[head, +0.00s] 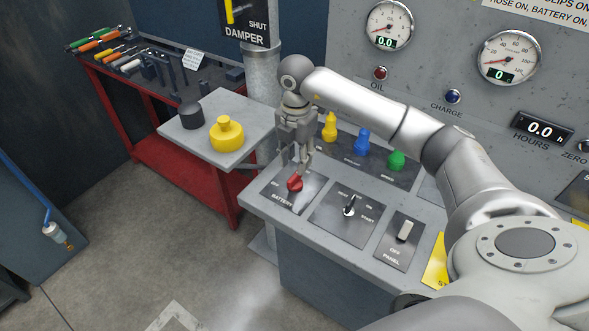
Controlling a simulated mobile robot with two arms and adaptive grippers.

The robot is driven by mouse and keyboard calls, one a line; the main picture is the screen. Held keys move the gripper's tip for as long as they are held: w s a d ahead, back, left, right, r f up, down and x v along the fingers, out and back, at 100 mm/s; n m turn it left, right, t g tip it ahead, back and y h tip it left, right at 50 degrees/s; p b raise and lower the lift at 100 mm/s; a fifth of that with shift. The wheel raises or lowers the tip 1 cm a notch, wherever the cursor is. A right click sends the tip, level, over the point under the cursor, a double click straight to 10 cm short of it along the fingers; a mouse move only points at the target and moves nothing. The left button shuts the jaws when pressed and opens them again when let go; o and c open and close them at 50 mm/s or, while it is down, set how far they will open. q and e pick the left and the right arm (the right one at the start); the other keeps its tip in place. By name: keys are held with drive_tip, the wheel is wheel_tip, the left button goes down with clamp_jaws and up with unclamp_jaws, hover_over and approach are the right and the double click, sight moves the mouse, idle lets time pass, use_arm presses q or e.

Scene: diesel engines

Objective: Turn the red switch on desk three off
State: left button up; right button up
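The red switch (294,184) is a small red knob on the dark BATTERY plate (283,197) at the left end of the grey control desk. My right gripper (302,168) points down from above. Its fingertips are right at the top of the red switch; whether they touch it I cannot tell. The fingers look close together, but the gap between them is too small to judge. The knob's far side is partly hidden by the fingers. My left gripper is not in view.
Yellow, blue (362,142) and green (396,160) knobs stand behind. A black key switch (349,207) and a pale rocker switch (405,230) lie to the right. A grey shelf (246,108) with a yellow weight (227,134) stands at left, by a red tool bench (150,140).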

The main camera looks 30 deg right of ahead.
sight(295, 175)
drive_tip(key=f, duration=0.3)
drive_tip(key=shift+w+f+p, duration=0.2)
drive_tip(key=shift+f+p, duration=0.05)
drive_tip(key=shift+p, duration=0.05)
wheel_tip(295, 175, down, 2)
drive_tip(key=shift+f, duration=0.25)
drive_tip(key=shift+c, duration=0.6)
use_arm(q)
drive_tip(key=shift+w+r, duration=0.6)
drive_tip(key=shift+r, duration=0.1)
use_arm(e)
clamp_jaws()
